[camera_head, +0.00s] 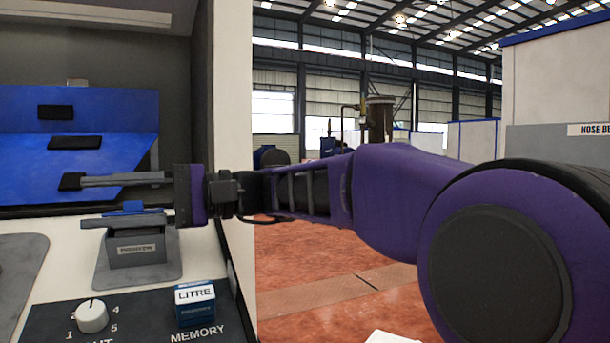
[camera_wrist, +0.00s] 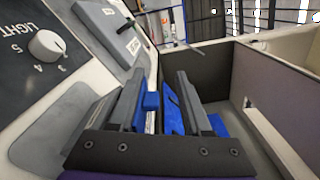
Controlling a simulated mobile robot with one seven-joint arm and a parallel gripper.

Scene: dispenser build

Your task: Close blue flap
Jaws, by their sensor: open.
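A blue flap (camera_head: 108,160) hangs as a slanted panel at the left of the head view, under an upper blue panel (camera_head: 88,98). Black blocks show on both panels. My gripper (camera_head: 78,203) is open, level with the flap's lower edge. Its upper finger overlaps the flap in the picture; I cannot tell if they touch. Its lower finger passes just over a grey labelled block (camera_head: 136,252). In the wrist view, blue parts show between the fingers of my gripper (camera_wrist: 160,75) and beyond the right one; which belong to the flap I cannot tell.
A white dial (camera_head: 91,316) and a blue-and-white LITRE box (camera_head: 195,304) are on the dark front panel. The dial also shows in the wrist view (camera_wrist: 47,46). A pale cabinet wall (camera_head: 232,130) stands right of the opening, close to my wrist. Open red floor (camera_head: 320,275) lies beyond.

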